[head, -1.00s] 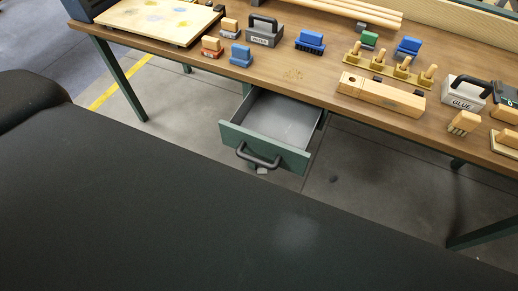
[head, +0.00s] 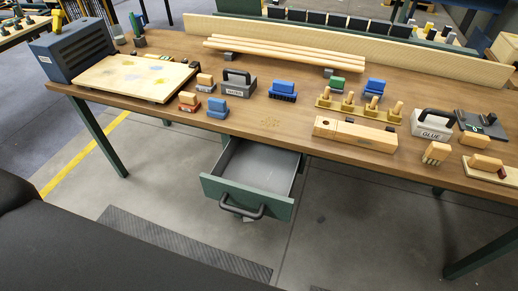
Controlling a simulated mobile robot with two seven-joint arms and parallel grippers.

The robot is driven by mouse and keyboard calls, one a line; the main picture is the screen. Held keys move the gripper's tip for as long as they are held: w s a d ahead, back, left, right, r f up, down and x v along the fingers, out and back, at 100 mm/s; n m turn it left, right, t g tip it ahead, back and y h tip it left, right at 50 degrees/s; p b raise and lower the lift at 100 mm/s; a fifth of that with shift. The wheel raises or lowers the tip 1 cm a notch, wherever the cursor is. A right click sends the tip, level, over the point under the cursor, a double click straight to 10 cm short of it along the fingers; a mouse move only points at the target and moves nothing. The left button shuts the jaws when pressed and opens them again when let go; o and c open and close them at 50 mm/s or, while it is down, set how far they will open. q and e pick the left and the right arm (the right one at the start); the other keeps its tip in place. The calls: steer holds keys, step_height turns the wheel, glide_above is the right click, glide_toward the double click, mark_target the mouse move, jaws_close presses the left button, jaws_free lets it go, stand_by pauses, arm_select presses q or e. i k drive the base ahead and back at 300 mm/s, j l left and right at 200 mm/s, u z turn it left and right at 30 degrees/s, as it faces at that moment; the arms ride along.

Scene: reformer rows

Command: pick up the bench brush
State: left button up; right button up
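No label marks the bench brush. One brush-like thing is a blue block with dark bristles (head: 283,90) on the middle of the workbench (head: 300,112). Another is a small wooden piece with pale bristle-like ends (head: 436,153) near the right front edge. I cannot tell which is the bench brush. Both rest on the bench top, clear of any gripper. Neither of my grippers shows in the head view.
An open, empty-looking green drawer (head: 247,191) juts from the bench front. A wooden block (head: 355,133), a GLUE box (head: 432,125), a peg rack (head: 360,108) and a pale board (head: 136,78) crowd the top.

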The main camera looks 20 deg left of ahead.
mark_target(283, 90)
steer(key=i+j+z, duration=0.1)
steer(key=j+z, duration=0.25)
steer(key=j, duration=0.15)
steer(key=i+j+z, duration=0.1)
steer(key=j+z, duration=0.3)
steer(key=j, duration=0.1)
